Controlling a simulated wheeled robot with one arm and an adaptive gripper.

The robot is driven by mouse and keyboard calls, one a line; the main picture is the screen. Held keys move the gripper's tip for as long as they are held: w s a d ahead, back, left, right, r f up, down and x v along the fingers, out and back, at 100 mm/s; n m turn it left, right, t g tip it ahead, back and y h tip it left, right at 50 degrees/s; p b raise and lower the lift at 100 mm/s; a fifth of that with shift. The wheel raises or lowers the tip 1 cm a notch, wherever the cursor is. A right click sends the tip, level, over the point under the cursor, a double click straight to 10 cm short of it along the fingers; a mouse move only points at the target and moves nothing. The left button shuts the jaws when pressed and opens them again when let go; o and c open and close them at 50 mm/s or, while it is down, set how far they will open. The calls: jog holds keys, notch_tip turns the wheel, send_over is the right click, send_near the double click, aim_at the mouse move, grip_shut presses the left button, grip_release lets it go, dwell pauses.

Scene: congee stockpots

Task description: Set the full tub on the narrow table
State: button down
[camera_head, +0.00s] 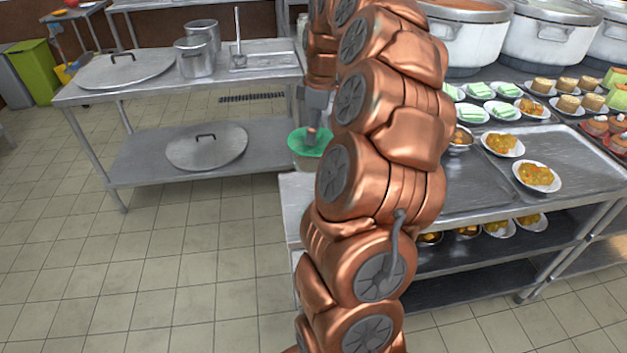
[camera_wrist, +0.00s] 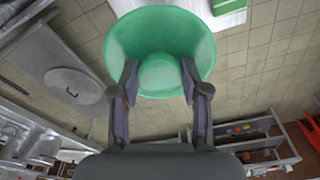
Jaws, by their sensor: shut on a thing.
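My gripper (camera_head: 314,128) is partly hidden behind my arm in the head view. It is shut on the green-topped tub (camera_head: 298,145), which hangs beside the right end of a steel table (camera_head: 140,92). The tub's lower part looks pale. In the wrist view the tub (camera_wrist: 160,30) shows as a round green shape, with my gripper's two fingers (camera_wrist: 160,78) against a raised middle part. Its contents cannot be seen. I cannot tell for sure which table is the narrow one.
The steel table holds a large lid (camera_head: 122,68), steel pots (camera_head: 195,60) and a tray (camera_head: 265,62); another lid (camera_head: 206,147) lies on its lower shelf. At right, a counter (camera_head: 465,195) carries plates of food (camera_head: 538,177) and large stockpots (camera_head: 465,38). The tiled floor at left is clear.

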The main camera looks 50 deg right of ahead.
aim_at(313, 160)
jog(key=shift+f+p, duration=0.8)
jog(key=shift+f, duration=3.8)
jog(key=shift+f, duration=0.1)
jog(key=c, duration=0.6)
grip_release()
jog(key=shift+o, duration=0.2)
jog(key=r, duration=0.3)
jog(key=r+b, duration=0.1)
jog(key=r, duration=0.3)
jog(key=s+r, duration=0.1)
jog(key=r, duration=0.2)
jog(key=shift+d+r+b, duration=0.35)
jog(key=shift+d+r, duration=0.05)
jog(key=shift+r, duration=0.65)
jog(key=shift+a, duration=0.1)
